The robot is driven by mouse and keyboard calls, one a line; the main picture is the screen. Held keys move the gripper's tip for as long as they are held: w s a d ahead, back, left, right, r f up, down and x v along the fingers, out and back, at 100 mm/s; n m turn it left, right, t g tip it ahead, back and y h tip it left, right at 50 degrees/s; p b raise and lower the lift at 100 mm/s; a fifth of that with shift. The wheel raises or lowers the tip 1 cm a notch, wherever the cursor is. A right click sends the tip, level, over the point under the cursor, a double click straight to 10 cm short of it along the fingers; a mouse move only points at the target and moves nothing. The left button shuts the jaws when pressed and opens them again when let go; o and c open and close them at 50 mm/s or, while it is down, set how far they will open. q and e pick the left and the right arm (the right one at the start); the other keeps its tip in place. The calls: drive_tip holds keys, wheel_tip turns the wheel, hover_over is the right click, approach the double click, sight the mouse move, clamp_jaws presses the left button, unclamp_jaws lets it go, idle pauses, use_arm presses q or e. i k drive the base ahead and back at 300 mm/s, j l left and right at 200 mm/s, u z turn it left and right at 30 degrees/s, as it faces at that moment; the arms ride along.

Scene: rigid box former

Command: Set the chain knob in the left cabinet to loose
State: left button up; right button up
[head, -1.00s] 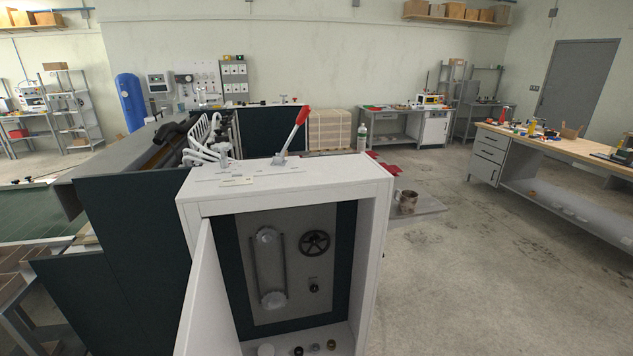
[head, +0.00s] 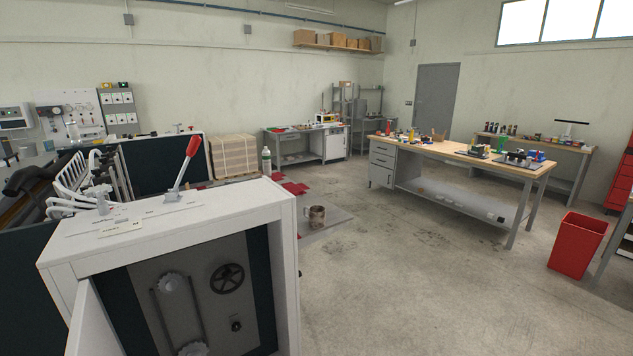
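The white cabinet (head: 284,215) stands open in the lower left of the head view, its door (head: 92,325) swung out on the left side. Inside, a grey panel carries a chain running around two sprockets (head: 171,285), a black handwheel (head: 227,279) and a small black knob (head: 236,325) below the handwheel. The knob is too small to read its setting. The cabinet's lower part is cut off by the frame. Neither of my grippers shows.
A red-handled lever (head: 187,161) stands on the cabinet top. A wooden workbench (head: 460,152) and a red bin (head: 577,242) stand farther right. The floor between is clear.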

sight(236, 326)
drive_tip(key=k+j+u, duration=0.45)
drive_tip(key=j, duration=0.15)
drive_tip(key=j+u, duration=0.2)
drive_tip(key=j, duration=0.2)
drive_tip(key=k, duration=0.05)
